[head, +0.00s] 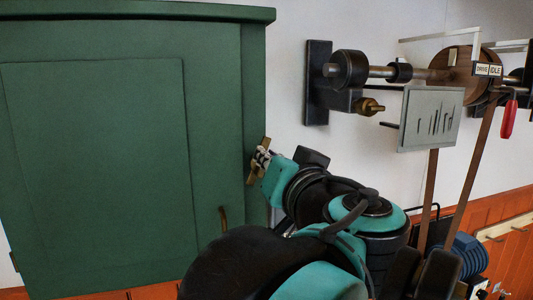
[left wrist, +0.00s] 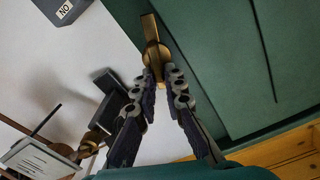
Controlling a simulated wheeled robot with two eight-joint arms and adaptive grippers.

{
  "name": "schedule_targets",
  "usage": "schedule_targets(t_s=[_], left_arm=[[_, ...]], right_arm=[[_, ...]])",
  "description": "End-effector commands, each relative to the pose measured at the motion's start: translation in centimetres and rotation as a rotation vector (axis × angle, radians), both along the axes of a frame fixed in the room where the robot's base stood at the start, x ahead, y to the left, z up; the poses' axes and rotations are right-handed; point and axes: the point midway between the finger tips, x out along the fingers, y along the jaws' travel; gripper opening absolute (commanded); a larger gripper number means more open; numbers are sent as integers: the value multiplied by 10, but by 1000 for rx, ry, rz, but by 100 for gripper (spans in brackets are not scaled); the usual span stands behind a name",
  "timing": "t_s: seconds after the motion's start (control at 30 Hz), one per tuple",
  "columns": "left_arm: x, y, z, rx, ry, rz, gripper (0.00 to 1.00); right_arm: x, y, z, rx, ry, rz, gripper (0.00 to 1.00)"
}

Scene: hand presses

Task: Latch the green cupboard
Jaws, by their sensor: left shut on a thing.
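The green cupboard (head: 95,130) fills the left of the head view, and its panelled door looks closed. A curved brass handle (head: 223,218) sits low on the door. A brass latch (head: 253,176) is at the cupboard's right edge, partly hidden by my left gripper (head: 262,158). In the left wrist view the latch (left wrist: 149,30) shows as a flat bar with a rounded middle against the green cupboard (left wrist: 220,60). My left gripper (left wrist: 165,80) is shut on the latch, with a fingertip on each side of it. My right gripper is in neither view.
Right of the cupboard, a wall-mounted shaft with a pulley (head: 450,72), belts and a grey slotted plate (head: 430,118) stands out from the white wall. A red handle (head: 508,118) hangs at the far right. Bare wall lies between cupboard and bracket (head: 318,85).

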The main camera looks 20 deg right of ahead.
Motion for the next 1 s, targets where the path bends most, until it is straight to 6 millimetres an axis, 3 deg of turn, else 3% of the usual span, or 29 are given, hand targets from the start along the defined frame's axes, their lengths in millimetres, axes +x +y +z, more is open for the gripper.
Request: schedule_targets(t_s=[1.0], left_arm=[[1, -12, -13, 943, 30, -1, 0]], right_arm=[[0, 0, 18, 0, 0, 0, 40]])
